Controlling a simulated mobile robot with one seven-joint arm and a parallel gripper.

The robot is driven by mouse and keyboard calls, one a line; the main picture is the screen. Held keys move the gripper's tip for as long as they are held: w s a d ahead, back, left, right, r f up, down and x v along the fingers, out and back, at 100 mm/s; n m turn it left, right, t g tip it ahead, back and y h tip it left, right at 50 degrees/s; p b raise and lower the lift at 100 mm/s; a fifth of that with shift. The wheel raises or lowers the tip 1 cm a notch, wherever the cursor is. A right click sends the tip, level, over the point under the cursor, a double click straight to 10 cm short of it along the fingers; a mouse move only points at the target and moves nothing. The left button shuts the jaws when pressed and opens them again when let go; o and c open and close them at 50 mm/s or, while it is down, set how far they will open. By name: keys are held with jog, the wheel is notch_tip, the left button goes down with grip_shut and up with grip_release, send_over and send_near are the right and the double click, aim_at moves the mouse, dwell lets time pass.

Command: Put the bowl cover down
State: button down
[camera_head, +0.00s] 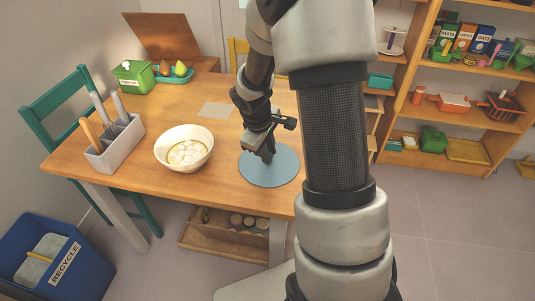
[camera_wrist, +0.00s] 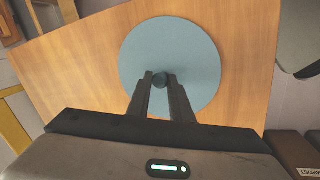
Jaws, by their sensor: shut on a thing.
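The bowl cover (camera_head: 282,172) is a flat blue-grey disc with a small dark knob at its centre. It lies at or just above the wooden table, right of the bowl; I cannot tell whether it touches the top. My gripper (camera_head: 267,154) points down over its middle. In the wrist view, my gripper (camera_wrist: 161,84) has both fingers shut around the knob, and the cover (camera_wrist: 195,55) spreads out beyond them. The white bowl (camera_head: 172,160), with pale pieces inside, stands uncovered on the table.
The wooden table (camera_head: 215,179) also bears a grey utensil caddy (camera_head: 118,143), a teal tray (camera_head: 176,76) with fruit, a green box (camera_head: 132,76) and a flat mat (camera_head: 215,110). A blue recycle bin (camera_head: 55,257) stands at lower left. Shelves (camera_head: 465,75) stand at right.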

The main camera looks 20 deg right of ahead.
jog(key=c, duration=1.6)
grip_release()
